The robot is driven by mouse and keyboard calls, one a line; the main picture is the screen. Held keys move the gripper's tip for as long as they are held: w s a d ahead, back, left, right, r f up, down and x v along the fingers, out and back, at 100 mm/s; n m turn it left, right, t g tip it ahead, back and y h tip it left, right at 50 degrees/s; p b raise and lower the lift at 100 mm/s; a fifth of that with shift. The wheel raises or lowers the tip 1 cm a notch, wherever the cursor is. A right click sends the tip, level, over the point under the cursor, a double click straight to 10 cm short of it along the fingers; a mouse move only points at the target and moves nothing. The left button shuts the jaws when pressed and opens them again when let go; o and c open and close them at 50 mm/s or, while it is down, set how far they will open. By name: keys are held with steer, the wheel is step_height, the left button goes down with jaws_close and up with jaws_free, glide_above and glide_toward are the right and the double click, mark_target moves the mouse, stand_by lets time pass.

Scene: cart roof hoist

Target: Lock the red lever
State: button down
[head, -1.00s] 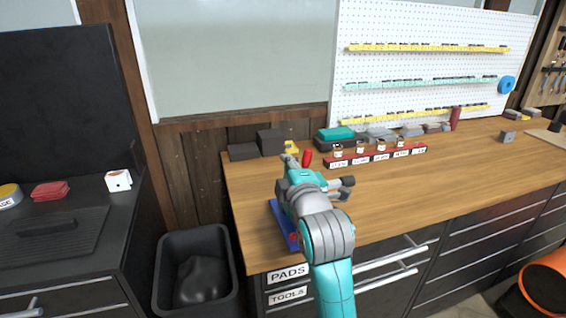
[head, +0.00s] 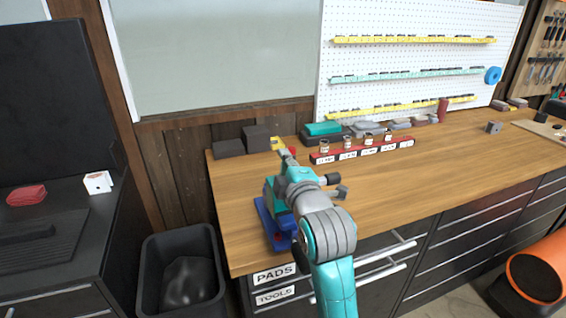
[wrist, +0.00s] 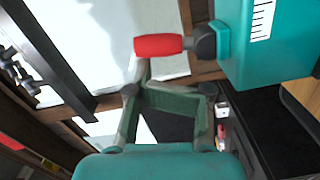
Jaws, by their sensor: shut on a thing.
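The teal device (wrist: 262,50), with a white ruled scale, fills the upper right of the wrist view. The red lever (wrist: 160,45) sticks out from its side on a dark round joint and lies nearly level in that picture. My gripper (wrist: 147,74) reaches up to the lever and is shut on it; the contact is only partly visible. In the head view the teal device (head: 270,188) stands on a blue base (head: 266,218) at the bench's left end.
A red labelled rack (head: 360,151) with small jars and dark blocks (head: 256,138) stand at the back. A black bin (head: 181,270) is on the floor at left, beside a dark counter (head: 45,255).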

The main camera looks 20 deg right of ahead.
steer(key=shift+d+m, duration=0.15)
steer(key=shift+m, duration=0.15)
steer(key=shift+d+r+m, duration=0.1)
steer(key=shift+d+m, duration=0.45)
steer(key=shift+m, duration=0.55)
steer(key=d+m, duration=0.1)
steer(key=m, duration=0.1)
steer(key=shift+d+m, duration=0.15)
steer(key=shift+m, duration=0.15)
steer(key=m, duration=0.1)
steer(key=d+m, duration=0.1)
steer(key=shift+d+f+m, duration=0.1)
steer(key=shift+f+m, duration=0.15)
steer(key=shift+m, duration=0.05)
steer(key=m, duration=0.1)
steer(key=d+m, duration=0.1)
steer(key=shift+f+m+y, duration=0.3)
steer(key=shift+f+m, duration=0.05)
steer(key=shift+m, duration=0.05)
steer(key=shift+r, duration=0.1)
